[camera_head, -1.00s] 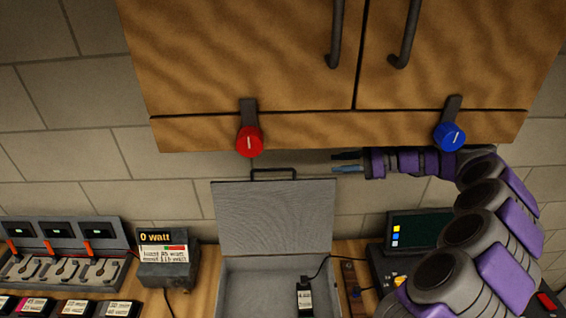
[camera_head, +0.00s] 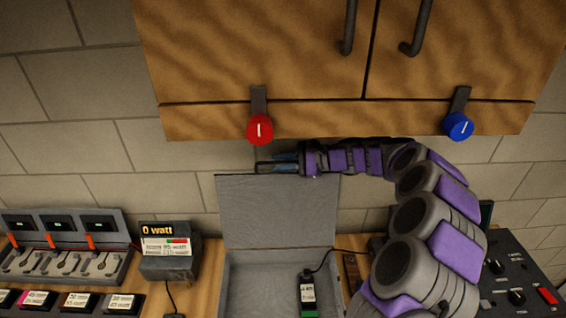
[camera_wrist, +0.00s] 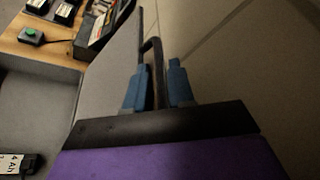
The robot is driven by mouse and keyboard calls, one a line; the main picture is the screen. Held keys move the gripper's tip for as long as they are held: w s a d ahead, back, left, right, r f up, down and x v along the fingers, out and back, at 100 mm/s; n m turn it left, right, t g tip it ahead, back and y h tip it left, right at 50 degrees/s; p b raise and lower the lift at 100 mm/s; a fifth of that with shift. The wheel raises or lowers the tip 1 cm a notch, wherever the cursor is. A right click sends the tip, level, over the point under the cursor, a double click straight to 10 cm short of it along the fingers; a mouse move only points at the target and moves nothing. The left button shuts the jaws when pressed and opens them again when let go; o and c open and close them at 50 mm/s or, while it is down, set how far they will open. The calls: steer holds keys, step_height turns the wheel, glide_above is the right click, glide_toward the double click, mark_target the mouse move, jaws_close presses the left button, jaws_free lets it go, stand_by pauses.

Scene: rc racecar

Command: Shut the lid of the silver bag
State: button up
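The silver bag (camera_head: 255,280) stands on the counter, its lid (camera_head: 278,212) raised upright against the wall side. In the wrist view the lid's grey panel (camera_wrist: 108,68) is seen nearly edge-on, with the dark lid handle (camera_wrist: 153,60) along its top. My gripper (camera_head: 268,162) is at the lid's top edge, reaching in from the right. In the wrist view its blue fingers (camera_wrist: 158,82) are apart, with the handle between them and a gap visible beside it. In the head view my gripper hides most of the handle.
A black battery (camera_head: 307,290) with a cable lies inside the bag. A watt display box (camera_head: 168,250) and a charger bank (camera_head: 68,248) stand to the left. A control console (camera_head: 515,275) stands on the right. The wooden cabinet (camera_head: 250,50) with red and blue knobs hangs just above my arm.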

steer(key=shift+a, duration=0.6)
steer(key=shift+d+f, duration=0.1)
steer(key=shift+d, duration=0.25)
steer(key=shift+c, duration=0.7)
jaws_close()
